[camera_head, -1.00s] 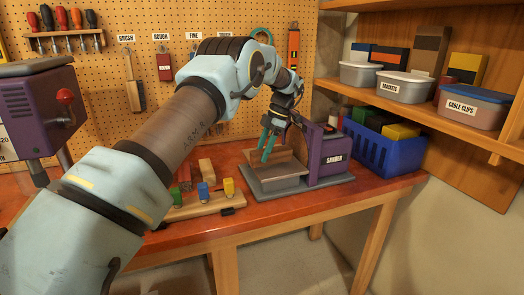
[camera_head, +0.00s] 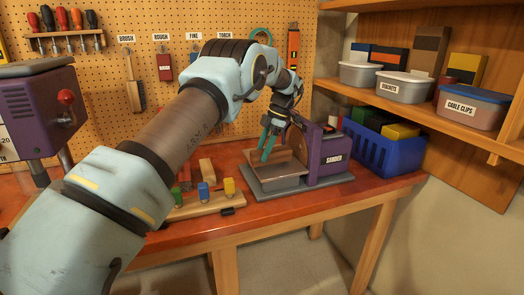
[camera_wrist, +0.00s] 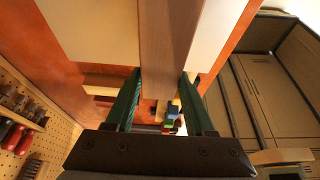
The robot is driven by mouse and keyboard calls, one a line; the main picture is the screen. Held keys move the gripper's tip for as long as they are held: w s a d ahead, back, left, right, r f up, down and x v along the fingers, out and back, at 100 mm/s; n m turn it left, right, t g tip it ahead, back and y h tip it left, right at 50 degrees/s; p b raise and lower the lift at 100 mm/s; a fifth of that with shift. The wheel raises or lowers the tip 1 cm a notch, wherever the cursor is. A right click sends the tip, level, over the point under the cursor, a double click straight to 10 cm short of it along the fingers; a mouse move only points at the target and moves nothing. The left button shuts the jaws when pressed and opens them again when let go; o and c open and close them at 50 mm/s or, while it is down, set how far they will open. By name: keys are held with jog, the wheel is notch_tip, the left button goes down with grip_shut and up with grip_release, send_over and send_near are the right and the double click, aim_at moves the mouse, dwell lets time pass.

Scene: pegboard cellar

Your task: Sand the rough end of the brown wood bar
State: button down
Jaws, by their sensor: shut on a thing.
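The brown wood bar (camera_head: 287,157) is between the green fingers of my gripper (camera_head: 266,157), low over the grey work table (camera_head: 278,187) of the sander. In the wrist view the bar (camera_wrist: 168,45) runs from between the fingers (camera_wrist: 160,95) to the top edge of the picture. My gripper is shut on it. The sander (camera_head: 330,150) has a purple housing with a SANDER label, to the right of the bar. The bar's far end is near the sander's disc side; whether they touch cannot be told. The rough end cannot be made out.
A wooden rack (camera_head: 205,208) with several coloured pieces stands left of the sander. A blue crate (camera_head: 385,150) stands behind right. Shelves with bins, such as the cable clips bin (camera_head: 470,106), are at upper right. A purple machine (camera_head: 38,110) is at the left.

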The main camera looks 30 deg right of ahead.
aim_at(255, 153)
jog(key=shift+s+f+b, duration=0.55)
jog(key=shift+s+f, duration=0.25)
jog(key=shift+s, duration=0.25)
jog(key=shift+w+a+r+p, duration=0.15)
jog(key=shift+w+a+p, duration=0.25)
jog(key=shift+w, duration=0.3)
dwell(0.6)
jog(key=shift+w+a, duration=0.1)
dwell(0.4)
jog(key=shift+s+r+b, duration=0.15)
jog(key=shift+s+b, duration=0.05)
jog(key=shift+b, duration=0.1)
jog(key=shift+s+a, duration=0.15)
dwell(0.4)
jog(key=shift+w+a, duration=0.2)
jog(key=shift+w, duration=0.45)
dwell(0.7)
jog(key=shift+s+a, duration=0.4)
jog(key=shift+s, duration=0.2)
dwell(0.6)
jog(key=shift+w+a, duration=0.2)
jog(key=shift+w, duration=0.45)
dwell(0.7)
jog(key=shift+s+a, duration=0.15)
jog(key=shift+s, duration=0.05)
